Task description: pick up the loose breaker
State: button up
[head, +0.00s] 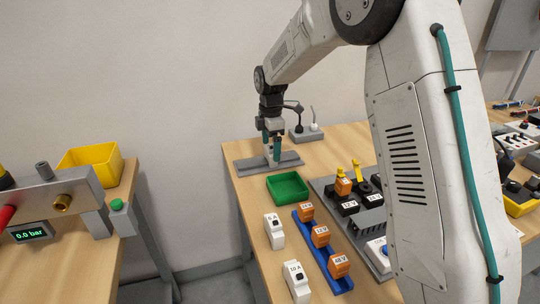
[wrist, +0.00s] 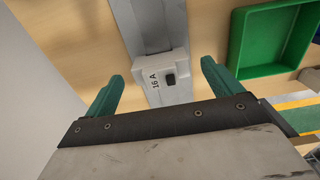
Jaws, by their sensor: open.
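A white breaker marked 16 A (wrist: 168,88) with a dark switch stands at the grey rail (wrist: 150,22) in the wrist view. In the head view the rail (head: 248,165) lies at the back of the table, and the breaker (head: 276,153) is partly hidden by my gripper. My gripper (head: 271,147) is open, pointing down over the rail. In the wrist view its green fingers are on either side of the breaker, with gaps visible. Two more white breakers, one (head: 274,231) and one marked 10 A (head: 296,282), stand on the table nearer the front. Whether the 16 A breaker is fixed cannot be told.
A green tray (head: 288,198) is in front of the rail. A blue rack (head: 309,250) holds orange relays beside the white breakers. A grey panel (head: 325,186) with black parts is to the right. A small grey box (head: 305,134) with a lever stands behind.

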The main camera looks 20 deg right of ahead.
aim_at(271, 146)
notch_tip(271, 146, down, 4)
jog(key=shift+a+r, duration=0.1)
jog(key=shift+r, duration=0.1)
jog(key=shift+c, duration=0.3)
jog(key=c, duration=1)
jog(key=shift+r, duration=0.1)
